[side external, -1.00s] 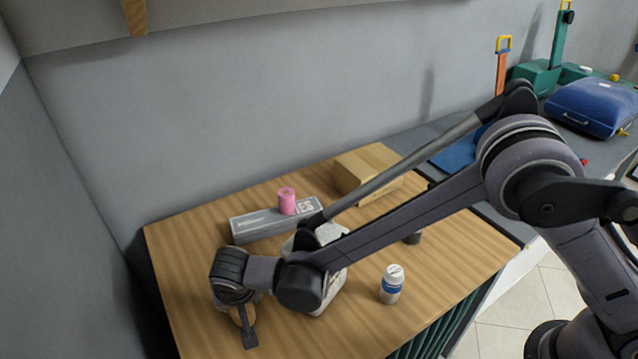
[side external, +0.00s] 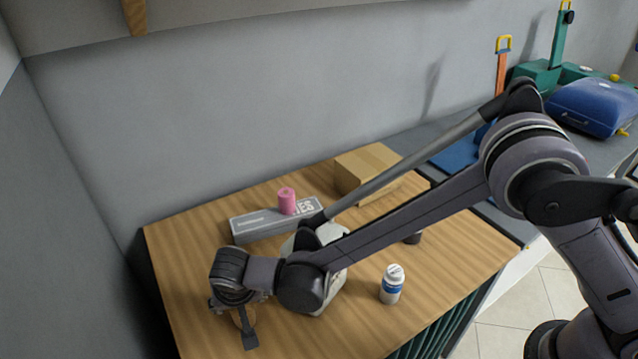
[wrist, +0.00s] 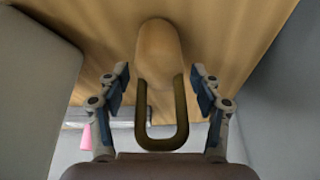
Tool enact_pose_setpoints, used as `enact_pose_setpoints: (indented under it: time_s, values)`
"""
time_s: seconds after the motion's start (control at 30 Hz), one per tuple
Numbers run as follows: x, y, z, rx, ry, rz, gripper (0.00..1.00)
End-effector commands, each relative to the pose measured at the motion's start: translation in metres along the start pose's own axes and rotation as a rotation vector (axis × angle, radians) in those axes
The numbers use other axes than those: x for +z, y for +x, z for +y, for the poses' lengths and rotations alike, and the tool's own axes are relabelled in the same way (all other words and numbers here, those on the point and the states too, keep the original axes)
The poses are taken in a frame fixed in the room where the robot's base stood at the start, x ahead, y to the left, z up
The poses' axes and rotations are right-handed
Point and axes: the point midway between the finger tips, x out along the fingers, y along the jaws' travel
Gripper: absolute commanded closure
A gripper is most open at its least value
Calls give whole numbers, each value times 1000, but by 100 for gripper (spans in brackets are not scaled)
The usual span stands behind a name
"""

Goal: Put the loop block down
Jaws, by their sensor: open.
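The loop block is a rounded tan wooden piece (wrist: 158,55) with a brown U-shaped loop (wrist: 181,125) at its near end in the wrist view. My gripper (wrist: 162,90) is open, with one finger on each side of the block and loop and a visible gap on both sides. In the side view my gripper (side external: 238,308) is low over the front left of the wooden table (side external: 187,257). There the loop block (side external: 241,318) shows only as a tan patch below my wrist; the rest is hidden. A dark piece juts out beside it.
A grey box (side external: 255,225) with a pink cylinder (side external: 287,201) on it lies behind my gripper. A white container (side external: 331,285) is partly hidden by my arm.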

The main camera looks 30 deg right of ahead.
Motion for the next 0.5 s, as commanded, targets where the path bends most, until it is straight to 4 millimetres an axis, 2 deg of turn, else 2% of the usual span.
enact_pose_setpoints:
  time_s: [0.5]
  values:
    - [0, -92, 0, 1, -1, 0, 34]
